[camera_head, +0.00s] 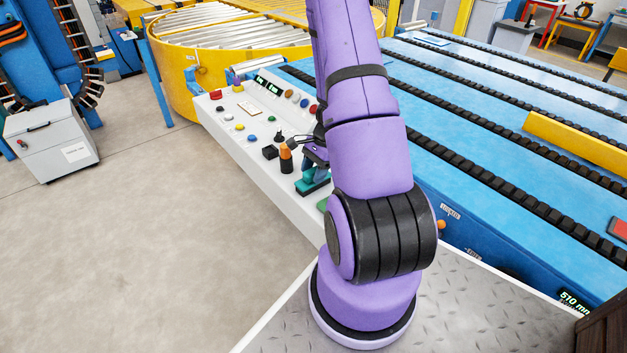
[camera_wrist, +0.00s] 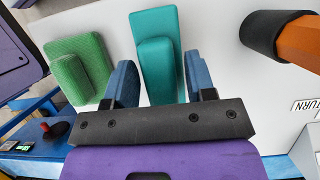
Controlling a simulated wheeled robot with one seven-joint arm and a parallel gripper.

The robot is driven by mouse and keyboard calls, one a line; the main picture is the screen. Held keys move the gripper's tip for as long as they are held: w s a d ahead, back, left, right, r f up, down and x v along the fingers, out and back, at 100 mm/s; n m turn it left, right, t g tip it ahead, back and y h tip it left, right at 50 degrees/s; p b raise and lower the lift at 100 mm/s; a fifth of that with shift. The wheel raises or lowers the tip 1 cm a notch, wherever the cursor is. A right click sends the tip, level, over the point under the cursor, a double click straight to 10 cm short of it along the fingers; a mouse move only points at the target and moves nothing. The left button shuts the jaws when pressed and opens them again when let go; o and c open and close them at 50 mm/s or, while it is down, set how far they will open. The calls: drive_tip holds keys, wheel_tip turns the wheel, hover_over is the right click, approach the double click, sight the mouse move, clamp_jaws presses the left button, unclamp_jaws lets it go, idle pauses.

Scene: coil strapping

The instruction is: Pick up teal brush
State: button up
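The teal brush (camera_wrist: 158,24) lies on the white console top in the wrist view, a flat block with a narrower raised grip. My gripper (camera_wrist: 160,66) is open, with one blue finger on each side of the brush's near part. White surface shows between the brush and the left finger; the right finger is closer, and I cannot tell whether it touches. In the head view the teal brush (camera_head: 311,187) shows below my gripper (camera_head: 316,166), partly hidden by my arm. A similar green brush (camera_wrist: 82,66) lies to the left in the wrist view.
An orange-and-black cylindrical object (camera_head: 286,157) and a small black block (camera_head: 270,152) stand near the brush on the console (camera_head: 247,135). Buttons line its far part. A blue conveyor (camera_head: 480,150) lies to the right.

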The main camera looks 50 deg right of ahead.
sight(314, 170)
drive_tip(key=c, duration=0.4)
drive_tip(key=shift+c, duration=0.2)
wheel_tip(314, 170, up, 10)
idle(0.4)
